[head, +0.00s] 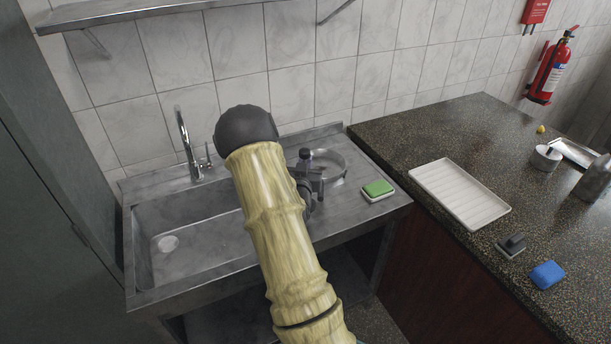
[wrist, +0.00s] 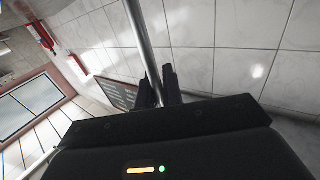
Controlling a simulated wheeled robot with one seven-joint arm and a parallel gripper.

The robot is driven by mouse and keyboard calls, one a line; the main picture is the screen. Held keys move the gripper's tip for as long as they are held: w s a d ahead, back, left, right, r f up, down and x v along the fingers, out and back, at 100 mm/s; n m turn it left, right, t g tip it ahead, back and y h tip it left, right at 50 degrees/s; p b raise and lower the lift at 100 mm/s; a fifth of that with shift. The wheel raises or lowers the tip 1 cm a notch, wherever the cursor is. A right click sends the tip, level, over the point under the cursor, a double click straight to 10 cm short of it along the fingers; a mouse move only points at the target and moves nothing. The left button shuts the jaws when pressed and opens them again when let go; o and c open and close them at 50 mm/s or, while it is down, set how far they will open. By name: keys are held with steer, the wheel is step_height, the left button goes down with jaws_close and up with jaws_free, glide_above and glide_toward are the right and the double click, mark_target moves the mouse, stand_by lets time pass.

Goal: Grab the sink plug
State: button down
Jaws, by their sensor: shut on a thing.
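The sink (head: 200,250) has a pale round drain (head: 168,243) in its basin. I cannot make out a sink plug with certainty. My gripper (head: 312,180) is partly hidden behind my arm, beside a round metal dish-like thing (head: 328,164) on the drainboard. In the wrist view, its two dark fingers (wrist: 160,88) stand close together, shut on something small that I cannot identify. A metal rod (wrist: 145,40) runs down to the fingertips in that view; whether it is held or lies behind them is unclear.
A chrome tap (head: 183,140) stands at the sink's back left. A green sponge on a white holder (head: 379,190) lies at the drainboard's right. The dark speckled counter holds a white tray (head: 460,193), a blue sponge (head: 547,275) and a dark block (head: 511,245). A shelf (head: 130,12) juts out above.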

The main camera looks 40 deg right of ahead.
mark_target(306, 150)
steer(key=shift+r+b, duration=0.4)
steer(key=shift+r, duration=1.75)
